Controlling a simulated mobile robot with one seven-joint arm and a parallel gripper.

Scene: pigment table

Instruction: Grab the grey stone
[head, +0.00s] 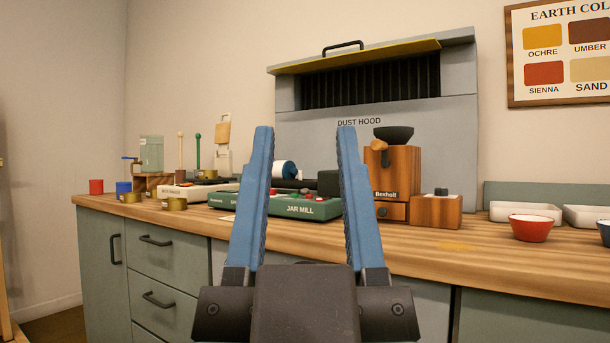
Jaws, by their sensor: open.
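My gripper (305,135) is open and empty. I cannot pick out a grey stone for certain. A small dark grey piece (441,191) sits on top of a low wooden box (436,211), to the right of my gripper. It may be the stone or a part of the box; it is too small to tell. My fingers hide part of the counter and the green jar mill (300,208).
A wooden grinder (391,177) with a dark bowl on top stands left of the low box. White trays (526,211), a red bowl (531,229) and a blue bowl (604,233) are at right. Jars and tools crowd the left. The wooden counter's (480,262) front strip is mostly clear.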

